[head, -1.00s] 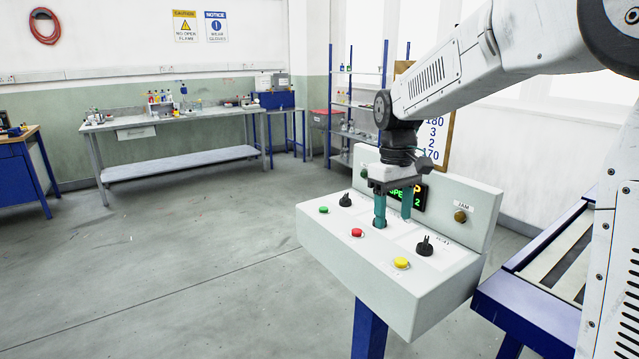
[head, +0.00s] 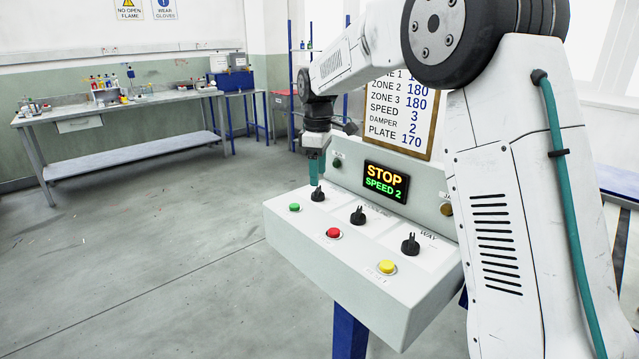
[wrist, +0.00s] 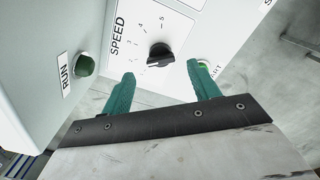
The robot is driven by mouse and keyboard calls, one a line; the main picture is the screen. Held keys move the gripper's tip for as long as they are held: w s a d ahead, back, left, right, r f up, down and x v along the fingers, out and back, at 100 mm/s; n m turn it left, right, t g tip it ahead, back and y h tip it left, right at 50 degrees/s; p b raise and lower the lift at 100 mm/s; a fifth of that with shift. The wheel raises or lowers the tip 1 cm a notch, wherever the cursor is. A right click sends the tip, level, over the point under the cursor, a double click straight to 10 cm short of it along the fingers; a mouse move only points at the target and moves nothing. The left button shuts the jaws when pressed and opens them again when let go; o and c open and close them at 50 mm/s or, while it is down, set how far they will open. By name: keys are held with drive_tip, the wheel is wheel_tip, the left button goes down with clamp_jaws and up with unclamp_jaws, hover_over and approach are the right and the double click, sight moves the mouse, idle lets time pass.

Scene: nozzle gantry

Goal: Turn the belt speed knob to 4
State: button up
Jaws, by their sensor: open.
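The speed knob (head: 317,194) is black and is the leftmost of three knobs on the white console. In the wrist view the knob (wrist: 159,53) sits on a white plate printed SPEED with a number scale up to 5. I cannot tell exactly which number its pointer faces. The display (head: 386,181) reads STOP and SPEED 2. My gripper (head: 316,170) hangs over the speed knob in the head view. In the wrist view its teal fingers (wrist: 161,70) are open and empty, and the knob shows between and beyond their tips.
Two more black knobs, a middle one (head: 358,215) and a right one (head: 410,243), stand to the right. Green (head: 294,207), red (head: 333,232) and yellow (head: 386,266) buttons line the front. A settings board (head: 402,115) behind lists SPEED 3. The RUN lamp (wrist: 84,65) is left of the knob.

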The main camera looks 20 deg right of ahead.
sight(318, 188)
drive_tip(key=shift+f, duration=2)
drive_tip(key=c, duration=1)
drive_tip(key=shift+m, duration=0.3)
drive_tip(key=m, duration=0.6)
drive_tip(key=shift+s, duration=0.1)
drive_tip(key=m, duration=0.7)
drive_tip(key=shift+a+m, duration=0.1)
drive_tip(key=shift+m, duration=0.2)
